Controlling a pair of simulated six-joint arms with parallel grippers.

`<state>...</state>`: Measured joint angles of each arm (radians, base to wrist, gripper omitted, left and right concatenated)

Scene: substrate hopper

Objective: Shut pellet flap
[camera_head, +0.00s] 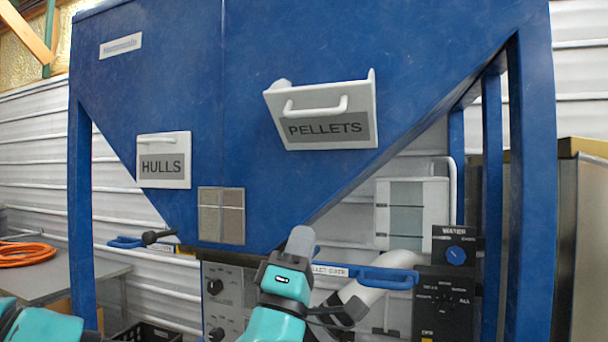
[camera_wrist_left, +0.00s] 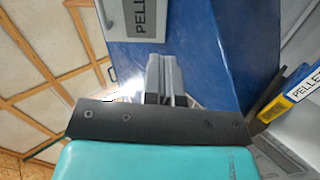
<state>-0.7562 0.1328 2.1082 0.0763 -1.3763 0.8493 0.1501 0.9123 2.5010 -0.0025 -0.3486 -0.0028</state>
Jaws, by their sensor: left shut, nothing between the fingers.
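The pellet flap (camera_head: 325,112) is a white panel with a bar handle and a grey PELLETS label, on the sloping front of the blue hopper (camera_head: 240,60). It stands tilted outward at its top, with side walls showing, so it is open. In the left wrist view the flap (camera_wrist_left: 143,20) shows only in part at the top, label sideways. My left gripper (camera_head: 301,240) is below the flap, apart from it. Its grey fingers (camera_wrist_left: 166,75) are together with nothing between them. My right gripper is not in view.
The HULLS flap (camera_head: 163,160) sits to the left, looking flush. Below are a blue pellet-gate handle (camera_head: 385,278), a black lever (camera_head: 158,237), and a WATER control box (camera_head: 455,257). A workbench with an orange hose (camera_head: 25,254) is at the left.

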